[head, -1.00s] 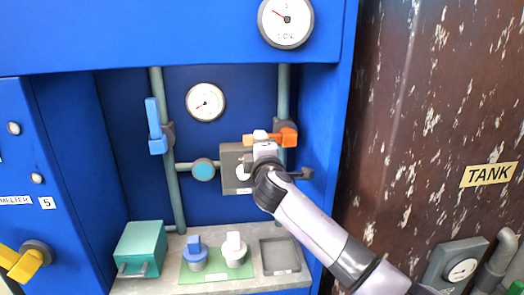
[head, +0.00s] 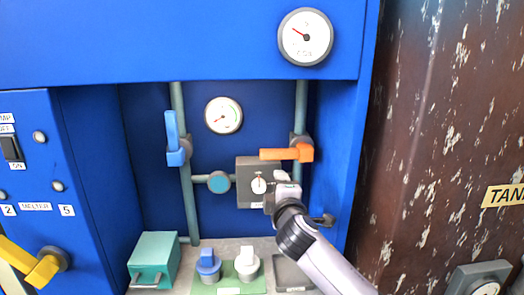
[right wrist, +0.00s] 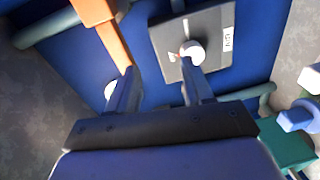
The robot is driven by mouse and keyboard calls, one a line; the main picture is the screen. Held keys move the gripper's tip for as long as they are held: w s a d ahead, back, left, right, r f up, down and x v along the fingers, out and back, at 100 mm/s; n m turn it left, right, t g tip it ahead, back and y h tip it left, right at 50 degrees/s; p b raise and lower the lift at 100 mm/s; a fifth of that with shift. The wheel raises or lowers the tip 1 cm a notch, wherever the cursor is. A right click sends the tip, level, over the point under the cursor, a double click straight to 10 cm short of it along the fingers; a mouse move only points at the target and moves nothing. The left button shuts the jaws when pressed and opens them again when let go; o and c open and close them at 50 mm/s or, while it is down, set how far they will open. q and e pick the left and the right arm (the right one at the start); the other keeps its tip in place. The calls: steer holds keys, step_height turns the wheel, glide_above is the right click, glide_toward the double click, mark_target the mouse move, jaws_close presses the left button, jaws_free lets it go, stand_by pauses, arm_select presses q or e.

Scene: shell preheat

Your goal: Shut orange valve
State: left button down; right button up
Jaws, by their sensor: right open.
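The orange valve (head: 287,154) sits on the right-hand vertical pipe in the blue recess. Its handle lies level, pointing left, crosswise to the pipe. My left gripper is not in view.
A blue valve (head: 174,138) stands upright on the left pipe. A teal box (head: 153,262) and blue and white knobs (head: 208,262) are on the shelf below. A rusty tank (head: 440,130) stands at right.

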steer(key=s+d+f+m+g+y, duration=0.1)
steer(key=s+d+f+m+g, duration=0.15)
steer(key=s+f, duration=0.65)
steer(key=s+d+f+m+g+y, duration=0.15)
steer(key=s+f+m, duration=0.3)
steer(key=f, duration=0.85)
steer(key=s+d+f+m+g, duration=0.1)
steer(key=s+d+f+m, duration=0.1)
steer(key=s, duration=0.6)
steer(key=s+d+f+m+h, duration=0.1)
steer(key=s+d+f+m, duration=0.2)
steer(key=s, duration=0.5)
steer(key=s+d+f+m+g, duration=0.1)
steer(key=s+d+f+m, duration=0.2)
steer(key=s, duration=0.5)
steer(key=shift+s+d+f+g+p, duration=0.2)
steer(key=shift+d+f+g+p, duration=0.15)
steer(key=shift+d+f, duration=0.55)
steer(key=shift+h, duration=0.25)
